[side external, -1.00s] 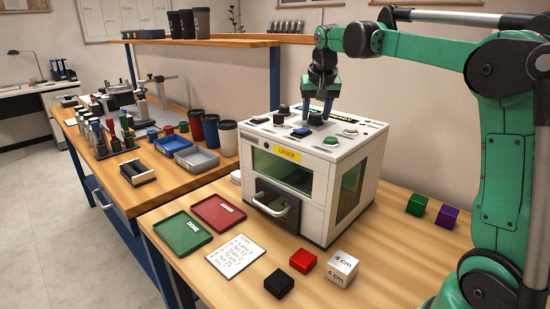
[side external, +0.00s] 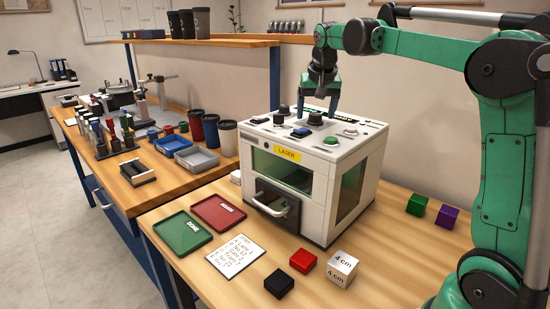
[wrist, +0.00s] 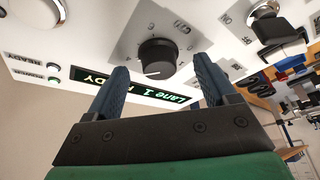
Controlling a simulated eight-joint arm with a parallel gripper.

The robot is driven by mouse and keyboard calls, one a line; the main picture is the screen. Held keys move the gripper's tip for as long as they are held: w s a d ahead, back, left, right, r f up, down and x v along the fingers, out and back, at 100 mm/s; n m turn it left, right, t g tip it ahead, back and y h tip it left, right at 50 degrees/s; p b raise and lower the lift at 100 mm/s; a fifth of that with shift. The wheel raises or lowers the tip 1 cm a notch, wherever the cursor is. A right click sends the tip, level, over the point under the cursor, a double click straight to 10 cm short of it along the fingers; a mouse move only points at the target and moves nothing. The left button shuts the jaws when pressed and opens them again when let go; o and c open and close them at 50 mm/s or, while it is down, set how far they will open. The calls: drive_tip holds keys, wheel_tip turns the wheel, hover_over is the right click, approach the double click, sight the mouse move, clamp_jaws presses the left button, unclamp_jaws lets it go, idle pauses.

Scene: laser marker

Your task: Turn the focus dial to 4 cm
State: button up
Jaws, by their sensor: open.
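The white laser marker (side external: 315,185) stands on the wooden bench with several knobs and buttons on its sloped top panel. A black dial (side external: 315,118) sits below my gripper (side external: 317,112), which is open and empty. In the wrist view the black dial (wrist: 157,57) shows ahead of my gripper (wrist: 160,72), between the lines of the two blue fingers and apart from them. A white pointer line is on the dial's near edge. The scale around it is too small to read surely. A white cube (side external: 342,268) marked "4 cm" sits in front of the machine.
A display (wrist: 130,88) on the panel reads "Lane 1" and "READY". Other panel controls include a blue button (side external: 301,132) and a green button (side external: 331,140). Red (side external: 303,261) and black (side external: 279,283) blocks, a written sheet (side external: 237,254), and green (side external: 183,234) and red (side external: 218,212) trays lie in front.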

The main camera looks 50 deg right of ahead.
sight(317, 127)
drive_tip(key=shift+v, duration=2.6)
